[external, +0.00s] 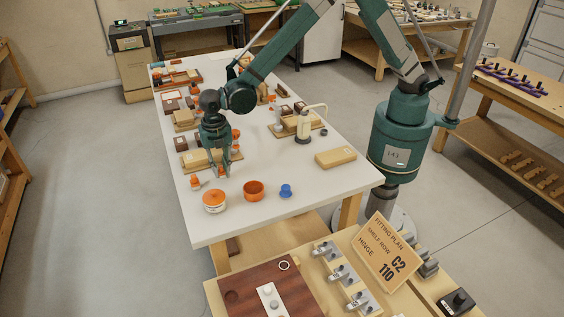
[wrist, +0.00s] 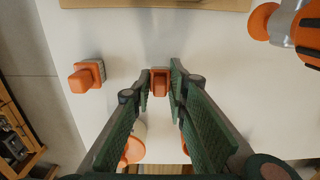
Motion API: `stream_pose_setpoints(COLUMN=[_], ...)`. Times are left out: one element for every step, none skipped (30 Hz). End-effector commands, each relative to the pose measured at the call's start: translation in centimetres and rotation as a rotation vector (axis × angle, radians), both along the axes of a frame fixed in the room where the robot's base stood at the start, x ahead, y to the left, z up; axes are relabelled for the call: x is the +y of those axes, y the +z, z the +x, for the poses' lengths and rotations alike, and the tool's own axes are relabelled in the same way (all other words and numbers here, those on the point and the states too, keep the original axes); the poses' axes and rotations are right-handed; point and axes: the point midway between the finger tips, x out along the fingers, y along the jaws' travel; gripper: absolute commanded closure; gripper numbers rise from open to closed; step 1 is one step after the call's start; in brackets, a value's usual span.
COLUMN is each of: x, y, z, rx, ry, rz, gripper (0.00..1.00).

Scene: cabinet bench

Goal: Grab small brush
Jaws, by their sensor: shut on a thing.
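My gripper (external: 221,172) is low over the white bench, near its front left part. In the wrist view its green fingers (wrist: 160,84) are closed in on a small orange object (wrist: 160,80), which looks like the small brush; its lower part is hidden. I cannot tell whether it is lifted off the bench. A similar small piece with an orange top and a grey-brown base (wrist: 87,75) stands apart to the left in the wrist view; it also shows left of my gripper in the external view (external: 195,183).
A round orange-and-white container (external: 214,201), an orange bowl (external: 253,190) and a blue piece (external: 286,190) stand in front of my gripper. A wooden block (external: 335,158) lies to the right. Boards and small items crowd the bench behind. The bench's near end is clear.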

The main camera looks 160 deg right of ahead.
Motion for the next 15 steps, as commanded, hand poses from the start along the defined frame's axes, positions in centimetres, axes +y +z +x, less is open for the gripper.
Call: stream_pose_setpoints(x=[0.0, 0.0, 0.0, 0.0, 0.0, 0.0, 0.0, 0.0, 0.0, 0.0, 0.0, 0.0, 0.0, 0.0, 0.0], y=[0.8, 1.2, 1.8, 2.3, 2.8, 3.4, 3.8, 4.3, 4.9, 5.3, 5.7, 6.2, 6.5, 6.8, 7.2], z=[0.0, 0.0, 0.0, 0.0, 0.0, 0.0, 0.0, 0.0, 0.0, 0.0, 0.0, 0.0, 0.0, 0.0, 0.0], rx=[0.0, 0.0, 0.0, 0.0, 0.0, 0.0, 0.0, 0.0, 0.0, 0.0, 0.0, 0.0, 0.0, 0.0, 0.0], ry=[0.0, 0.0, 0.0, 0.0, 0.0, 0.0, 0.0, 0.0, 0.0, 0.0, 0.0, 0.0, 0.0, 0.0, 0.0], rz=[0.0, 0.0, 0.0, 0.0, 0.0, 0.0, 0.0, 0.0, 0.0, 0.0, 0.0, 0.0, 0.0, 0.0, 0.0], gripper=[0.9, 0.9, 0.9, 0.9, 0.9, 0.9, 0.9, 0.9, 0.9, 0.9, 0.9, 0.9, 0.9, 0.9, 0.9])
